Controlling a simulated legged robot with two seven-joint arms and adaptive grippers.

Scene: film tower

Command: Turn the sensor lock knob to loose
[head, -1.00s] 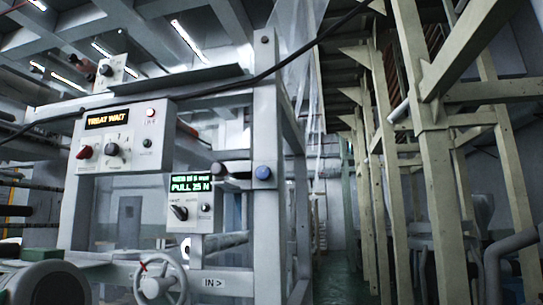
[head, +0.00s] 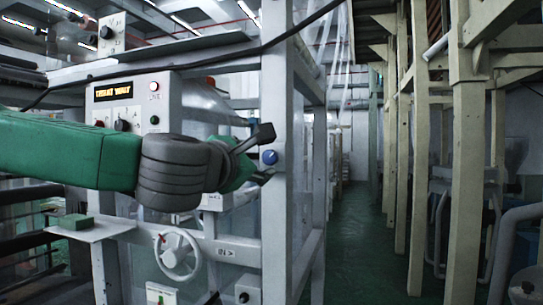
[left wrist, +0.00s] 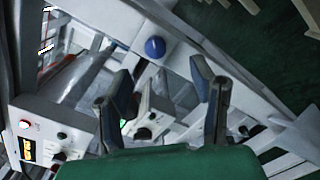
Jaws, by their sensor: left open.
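A round blue knob (head: 269,157) sits on the pale upright post (head: 277,220); no label is readable, so I cannot confirm that it is the sensor lock knob. It also shows in the left wrist view (left wrist: 155,47), beyond the fingertips. My left gripper (head: 264,155) comes in from the left, its fingers apart near the blue knob, with nothing seen between them. In the left wrist view the open left gripper (left wrist: 161,78) points toward the post, and contact with the knob is not seen. A small box with a dark knob (left wrist: 145,132) lies below, between the fingers. My right gripper is not in view.
A control panel (head: 165,100) with an amber display stands behind my left arm. A handwheel (head: 178,254) is below it. The green-floored aisle (head: 345,250) right of the post is clear.

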